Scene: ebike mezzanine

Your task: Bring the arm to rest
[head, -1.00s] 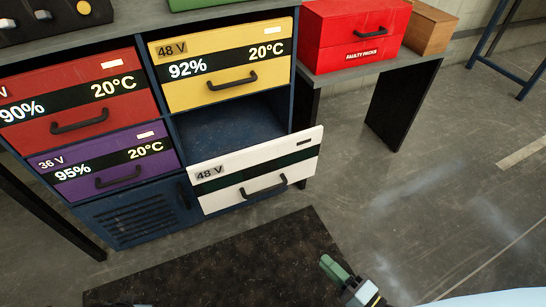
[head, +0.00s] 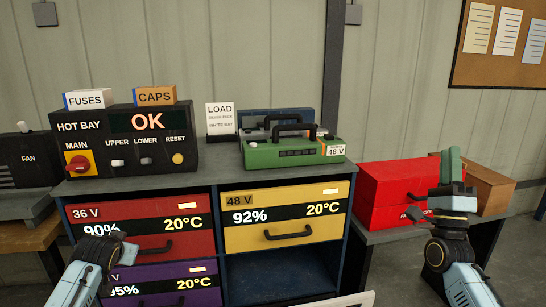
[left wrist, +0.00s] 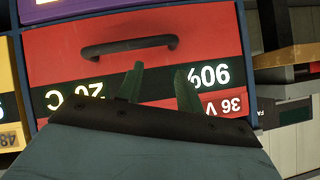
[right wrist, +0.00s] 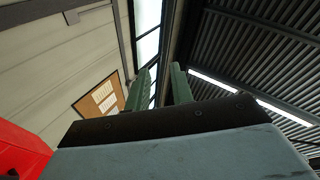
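My right gripper (head: 452,165) stands at the right of the head view, in front of the red box, with its green fingers pointing up. In the right wrist view its two fingers (right wrist: 158,88) are apart with nothing between them; wall and roof show beyond. My left arm comes in at the lower left of the head view, in front of the red 36 V drawer (head: 150,232). The left wrist view shows the left gripper (left wrist: 160,88) with its fingers apart and empty, facing that drawer's front below its handle in the picture.
The cabinet holds a yellow 48 V drawer (head: 285,220), a purple drawer (head: 185,285) and an empty bay (head: 280,272). A white drawer's edge (head: 345,300) juts out below. On top are the control box (head: 125,140) showing OK and a green battery pack (head: 290,153). A red box (head: 390,195) stands right.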

